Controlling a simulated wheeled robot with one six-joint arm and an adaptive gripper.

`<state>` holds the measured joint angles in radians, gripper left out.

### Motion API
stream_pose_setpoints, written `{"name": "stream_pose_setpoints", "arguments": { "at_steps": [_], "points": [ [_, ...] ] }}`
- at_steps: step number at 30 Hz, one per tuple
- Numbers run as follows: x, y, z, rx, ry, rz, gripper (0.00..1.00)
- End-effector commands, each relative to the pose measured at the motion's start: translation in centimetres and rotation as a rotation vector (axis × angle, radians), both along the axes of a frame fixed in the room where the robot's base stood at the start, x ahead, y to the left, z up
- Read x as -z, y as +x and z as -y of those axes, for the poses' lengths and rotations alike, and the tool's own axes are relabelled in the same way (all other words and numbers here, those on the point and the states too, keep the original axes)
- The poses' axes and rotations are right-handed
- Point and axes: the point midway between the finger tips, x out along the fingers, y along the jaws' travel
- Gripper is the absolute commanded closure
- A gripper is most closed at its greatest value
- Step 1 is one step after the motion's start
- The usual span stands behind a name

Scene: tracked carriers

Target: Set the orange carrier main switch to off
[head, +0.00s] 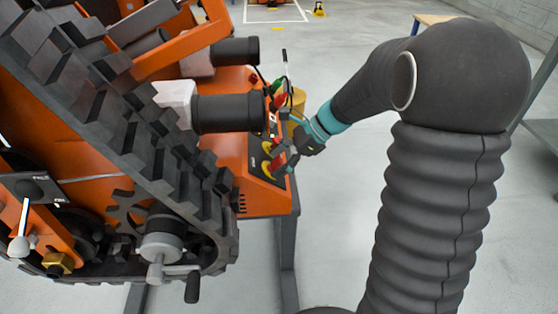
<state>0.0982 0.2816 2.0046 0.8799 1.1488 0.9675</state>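The orange carrier (258,200) stands on a dark stand at the left and centre, with a black toothed track (150,140) along its near side. At its right end is a dark control panel (256,163) with red rotary switch handles on yellow discs. One red handle (277,162) sits low on the panel; which one is the main switch, and its setting, are too small to read. My gripper (284,156) reaches in from the right and is at these handles. Its fingers overlap the panel, so contact and opening cannot be made out.
Red and green parts (277,92) and a thin upright rod stand just above the panel. Black cylinders (238,112) project nearby. A lever with a pale knob (20,244) and a hand crank (178,270) are at lower left. The grey floor (335,225) right of the carrier is clear.

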Motion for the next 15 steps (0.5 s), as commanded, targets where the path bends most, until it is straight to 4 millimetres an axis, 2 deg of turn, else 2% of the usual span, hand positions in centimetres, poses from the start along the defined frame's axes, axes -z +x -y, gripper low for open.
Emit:
{"name": "stream_pose_setpoints", "arguments": {
  "at_steps": [1, 6, 15],
  "points": [
    [-0.01, 0.0, 0.0, 0.0, 0.0, 0.0, 0.45],
    [-0.02, 0.0, 0.01, 0.0, 0.0, 0.0, 0.87],
    [0.02, -0.02, -0.01, -0.016, 0.0, 0.013, 0.87]
  ]
}}
